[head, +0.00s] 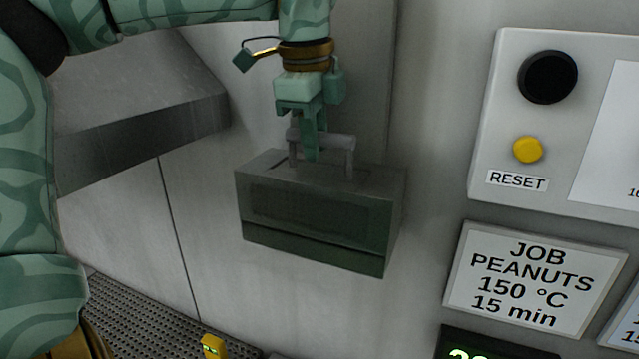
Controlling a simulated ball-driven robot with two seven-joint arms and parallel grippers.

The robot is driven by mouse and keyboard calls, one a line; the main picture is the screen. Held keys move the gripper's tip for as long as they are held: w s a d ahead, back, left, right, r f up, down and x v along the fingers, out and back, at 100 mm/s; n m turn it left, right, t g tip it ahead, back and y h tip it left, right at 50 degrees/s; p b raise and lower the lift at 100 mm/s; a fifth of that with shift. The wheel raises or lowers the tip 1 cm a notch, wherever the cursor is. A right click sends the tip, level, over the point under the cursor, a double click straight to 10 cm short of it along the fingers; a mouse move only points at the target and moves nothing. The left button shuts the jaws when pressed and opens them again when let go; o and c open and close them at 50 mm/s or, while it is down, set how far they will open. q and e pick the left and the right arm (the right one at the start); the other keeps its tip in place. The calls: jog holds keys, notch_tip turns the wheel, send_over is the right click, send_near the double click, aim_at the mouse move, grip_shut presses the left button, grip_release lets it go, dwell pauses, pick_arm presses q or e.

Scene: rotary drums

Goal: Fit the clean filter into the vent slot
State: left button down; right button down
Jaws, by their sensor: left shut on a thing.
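A dark grey vent box (315,225) is on the pale wall in the middle of the head view, with a darker panel on its front. A grey filter handle (350,155), two posts and a crossbar, rises from the slot in the box's top. My left gripper (312,150) points down and is shut on the handle's crossbar. The filter's body is hidden in the box, so I cannot tell how deep it sits or how clean it is. My right gripper is out of view.
A grey metal hood (140,105) juts out at the left. A perforated tray (140,312) and a small yellow part (212,346) are at lower left. At right are a control panel (502,115) with a yellow reset button (528,150) and a job sign (530,278).

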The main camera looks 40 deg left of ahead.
pick_arm(q)
jog(key=shift+r, duration=0.1)
notch_tip(320, 180, up, 10)
jog(key=shift+r+p, duration=0.1)
jog(key=shift+p, duration=0.3)
notch_tip(320, 180, up, 8)
jog(key=p, duration=0.5)
jog(key=f+p, duration=0.1)
jog(key=f, duration=0.3)
jog(key=f+p, duration=0.1)
jog(key=f, duration=0.3)
jog(key=f+p, duration=0.1)
jog(key=f, duration=0.4)
jog(key=shift+d, duration=0.25)
jog(key=f, duration=0.1)
jog(key=f+p, duration=0.1)
jog(key=f, duration=0.1)
jog(key=f+p, duration=0.1)
jog(key=f, duration=0.1)
jog(key=shift+a, duration=0.25)
jog(key=shift+d+f, duration=0.1)
